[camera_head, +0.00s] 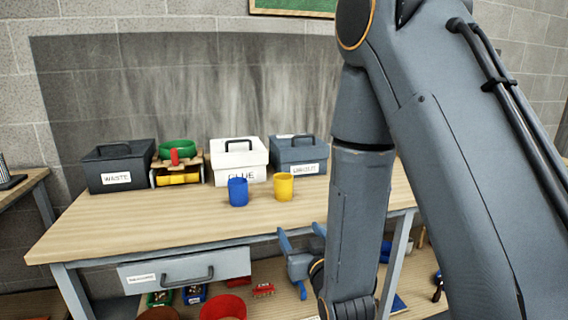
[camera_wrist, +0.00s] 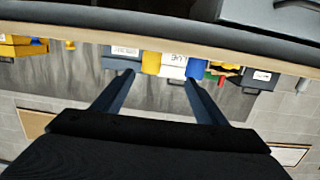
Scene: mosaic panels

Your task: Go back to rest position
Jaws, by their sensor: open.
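My gripper (camera_head: 302,236) hangs in front of the workbench (camera_head: 130,215), near its front edge, at the lower middle of the head view. Its two blue-grey fingers are spread apart, with nothing between them. In the wrist view my gripper (camera_wrist: 160,80) also shows open and empty, and the picture is upside down. My arm comes down from the upper right of the head view and hides part of the bench's right side.
A blue cup (camera_head: 238,192) and yellow cup (camera_head: 284,187) stand on the bench. Behind are a dark WASTE box (camera_head: 118,166), white GLUE box (camera_head: 238,158), grey box (camera_head: 298,155) and green ring (camera_head: 177,150). A drawer (camera_head: 185,271) hangs below; bowls and tools lie lower.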

